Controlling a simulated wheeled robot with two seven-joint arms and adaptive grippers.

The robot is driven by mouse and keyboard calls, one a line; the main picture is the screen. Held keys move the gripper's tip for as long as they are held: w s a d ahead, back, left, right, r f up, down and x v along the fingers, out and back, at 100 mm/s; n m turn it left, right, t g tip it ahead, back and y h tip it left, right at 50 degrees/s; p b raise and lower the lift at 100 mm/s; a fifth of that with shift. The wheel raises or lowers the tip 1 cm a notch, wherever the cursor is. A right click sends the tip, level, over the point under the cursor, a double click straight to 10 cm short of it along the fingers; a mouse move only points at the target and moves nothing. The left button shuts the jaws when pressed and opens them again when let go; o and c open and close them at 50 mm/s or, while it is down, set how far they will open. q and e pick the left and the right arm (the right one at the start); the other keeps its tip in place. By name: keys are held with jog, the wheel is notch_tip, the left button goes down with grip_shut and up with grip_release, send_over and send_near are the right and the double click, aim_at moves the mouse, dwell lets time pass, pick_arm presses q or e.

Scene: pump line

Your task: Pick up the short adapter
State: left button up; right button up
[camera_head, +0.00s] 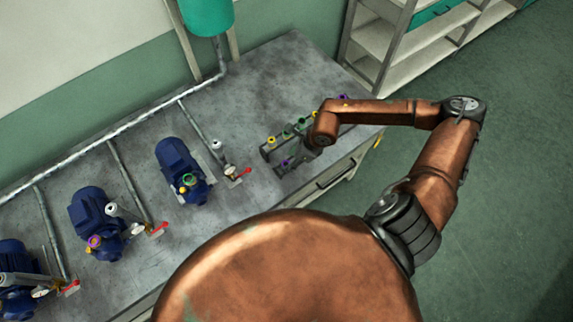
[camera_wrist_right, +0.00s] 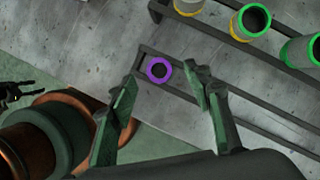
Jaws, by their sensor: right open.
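A small round piece with a purple rim (camera_wrist_right: 158,70) sits upright in the near corner of a dark rack, its dark opening facing up; it also shows in the head view (camera_head: 285,162). I cannot tell from its top whether it is the short adapter. My right gripper (camera_wrist_right: 160,93) is open and empty, with its green-padded fingers either side of the purple-rimmed piece in the picture and apparently above it. In the head view the right gripper (camera_head: 306,153) is partly hidden by its arm. A small dark claw-like part, possibly my left gripper, shows at the wrist view's left edge.
The rack (camera_head: 267,153) also holds several yellow- and green-rimmed pieces (camera_wrist_right: 250,20) close by. It stands near the front edge of a grey workbench (camera_head: 260,95). Blue pumps (camera_head: 180,165) with pipes and red-handled valves stand left. Shelves (camera_head: 375,42) stand behind.

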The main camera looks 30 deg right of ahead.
jog(key=shift+x, duration=1.4)
jog(key=shift+c, duration=0.4)
jog(key=c, duration=1)
jog(key=shift+r, duration=0.1)
jog(key=shift+c, duration=0.2)
